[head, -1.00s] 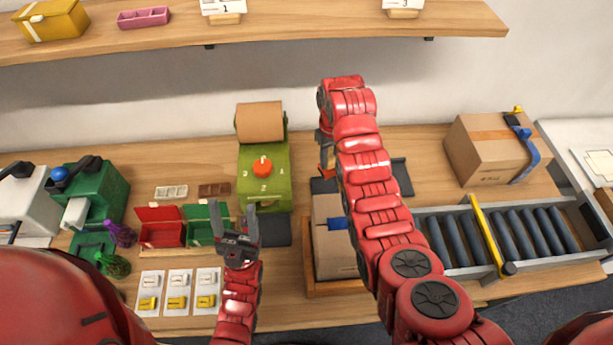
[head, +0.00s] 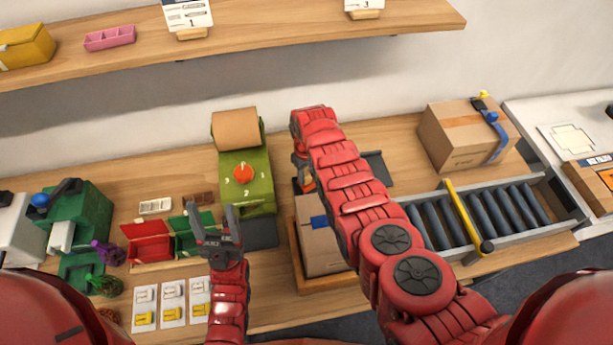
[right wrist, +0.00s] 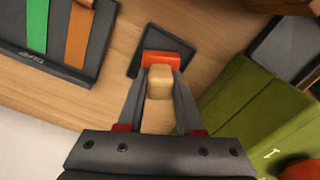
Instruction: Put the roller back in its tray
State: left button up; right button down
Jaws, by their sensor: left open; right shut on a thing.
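My right gripper (right wrist: 160,85) is shut on the roller (right wrist: 168,60), which has an orange head and a pale wooden part between the fingers. In the right wrist view the dark square tray (right wrist: 151,38) lies just beyond and under the orange head. I cannot tell whether the roller touches it. In the head view my right arm partly hides the roller (head: 301,172) and the tray. My left gripper (head: 212,215) is open and empty, in front of the green machine.
The green machine (head: 247,180) stands left of my right gripper. A dark pad with green and orange strips (right wrist: 62,50) lies on the gripper's other side. A cardboard box (head: 320,245) sits close in front. A roller conveyor (head: 480,222) is at the right.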

jog(key=shift+w+a+f, duration=0.1)
jog(key=shift+w+f, duration=0.05)
jog(key=shift+f, duration=0.2)
